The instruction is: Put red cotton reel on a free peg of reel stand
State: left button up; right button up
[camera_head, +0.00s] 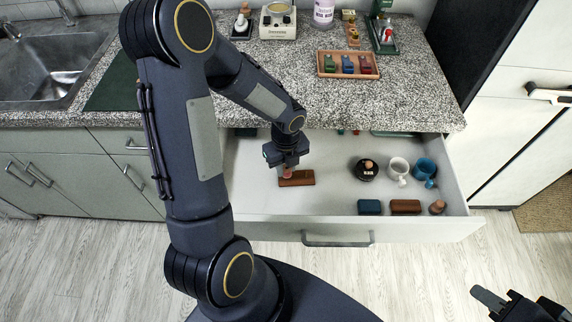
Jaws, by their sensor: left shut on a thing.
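My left gripper (287,164) reaches down into the open drawer and is shut on a small pinkish-brown thing (287,172). The thing is mostly hidden by the fingers, and I cannot tell whether it is the red cotton reel. It is right by a reddish-brown block (298,180); I cannot tell whether they touch. A green stand (384,46) with a small red and white part is on the counter at the back; I cannot tell whether it is the reel stand, and no pegs are clear. My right gripper (510,298) is low at the bottom right, apparently open and empty, partly out of frame.
The drawer (310,212) also holds a black round thing (367,168), a white mug (398,168), a blue mug (424,168), a blue block (370,207) and a brown block (405,206). A wooden tray (347,75) with coloured pieces lies on the counter. The drawer's middle is clear.

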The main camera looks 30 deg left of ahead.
pick_arm(q)
jog(key=shift+f+b, duration=0.35)
jog(key=shift+f, duration=0.25)
jog(key=o, duration=1)
jog(key=shift+r, duration=0.1)
jog(key=shift+o, duration=0.2)
jog(key=shift+r+p, duration=0.5)
jog(key=shift+r, duration=3.4)
